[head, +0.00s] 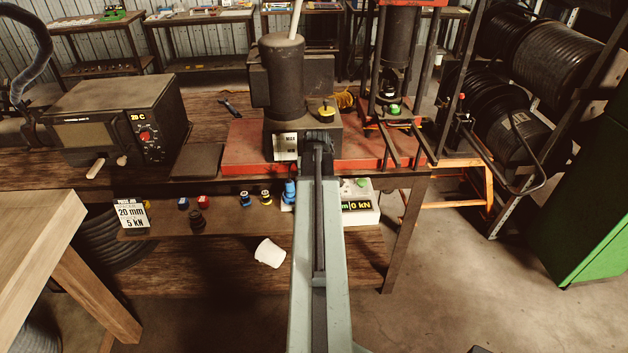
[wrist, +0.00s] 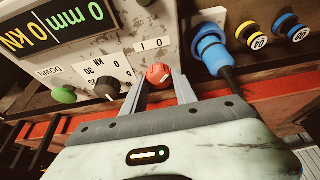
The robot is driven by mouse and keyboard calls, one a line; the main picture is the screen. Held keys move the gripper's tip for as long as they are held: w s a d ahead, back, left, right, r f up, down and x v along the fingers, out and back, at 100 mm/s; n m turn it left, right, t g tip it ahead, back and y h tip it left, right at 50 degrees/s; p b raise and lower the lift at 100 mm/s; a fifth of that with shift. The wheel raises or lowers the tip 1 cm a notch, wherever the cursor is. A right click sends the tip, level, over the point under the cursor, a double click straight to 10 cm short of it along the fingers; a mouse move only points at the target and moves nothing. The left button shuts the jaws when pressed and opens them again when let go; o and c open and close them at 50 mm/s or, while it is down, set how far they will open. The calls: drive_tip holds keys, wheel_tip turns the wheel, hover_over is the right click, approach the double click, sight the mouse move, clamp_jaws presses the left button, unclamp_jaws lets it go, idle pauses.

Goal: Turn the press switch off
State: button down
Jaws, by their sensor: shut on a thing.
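My gripper (wrist: 161,84) is closed on the switch, one grey finger on each side. Which number the mark points at is unclear. In the head view the box (head: 362,204) shows partly behind my arm, which hides the switch and fingertips.
A black knob (wrist: 106,88) and a green button (wrist: 63,95) sit left of the switch. A blue fitting (wrist: 211,50) stands close to the right finger. The red press base (head: 245,150) and a grey oven-like unit (head: 115,115) stand on the bench above.

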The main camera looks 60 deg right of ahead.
drive_tip(key=shift+w, duration=0.1)
idle(0.3)
drive_tip(key=c, duration=1)
unclamp_jaws()
drive_tip(key=p+v, duration=0.7)
drive_tip(key=shift+r, duration=0.4)
